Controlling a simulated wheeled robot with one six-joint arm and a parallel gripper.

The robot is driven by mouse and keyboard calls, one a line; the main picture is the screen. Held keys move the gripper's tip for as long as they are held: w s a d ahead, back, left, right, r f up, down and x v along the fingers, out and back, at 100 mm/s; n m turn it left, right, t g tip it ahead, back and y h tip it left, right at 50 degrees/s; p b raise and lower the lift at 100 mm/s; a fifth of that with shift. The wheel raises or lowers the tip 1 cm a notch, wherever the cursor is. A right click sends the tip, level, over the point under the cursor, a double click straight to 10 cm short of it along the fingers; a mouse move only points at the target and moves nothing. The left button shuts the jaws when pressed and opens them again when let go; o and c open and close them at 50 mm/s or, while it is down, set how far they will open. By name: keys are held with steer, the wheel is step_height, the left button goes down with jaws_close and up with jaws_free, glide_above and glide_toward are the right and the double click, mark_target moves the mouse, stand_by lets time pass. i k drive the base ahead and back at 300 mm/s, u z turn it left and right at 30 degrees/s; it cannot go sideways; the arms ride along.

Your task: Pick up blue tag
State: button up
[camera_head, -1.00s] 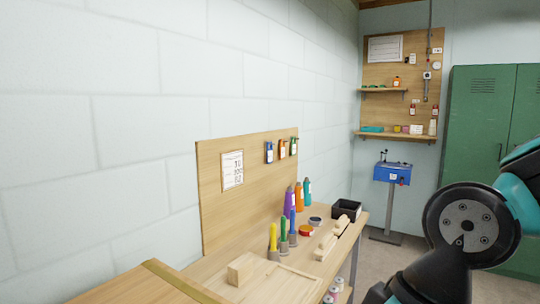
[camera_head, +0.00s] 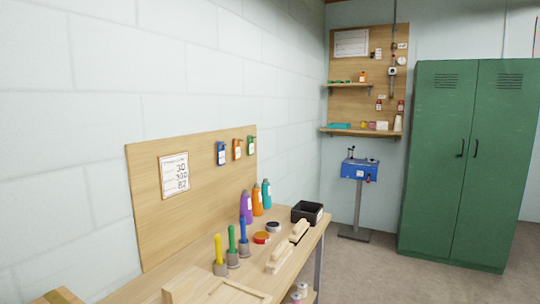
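The blue tag (camera_head: 221,153) hangs on the upright wooden board (camera_head: 145,215) behind the workbench. It is the leftmost of three hanging tags, left of an orange tag (camera_head: 237,149) and a green tag (camera_head: 251,145). Each tag carries a small white label. My gripper is not in view, and no part of my arm shows now.
The workbench (camera_head: 145,292) runs along the wall, with yellow, green and blue handled tools, several bottles, a black bin (camera_head: 307,212) and wooden blocks on it. A blue box on a stand (camera_head: 360,169) and a green locker (camera_head: 466,160) stand beyond. Floor right of the bench is clear.

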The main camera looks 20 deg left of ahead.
mark_target(221, 152)
steer(key=z, duration=0.05)
steer(key=i, duration=3.65)
steer(key=u, duration=3.6)
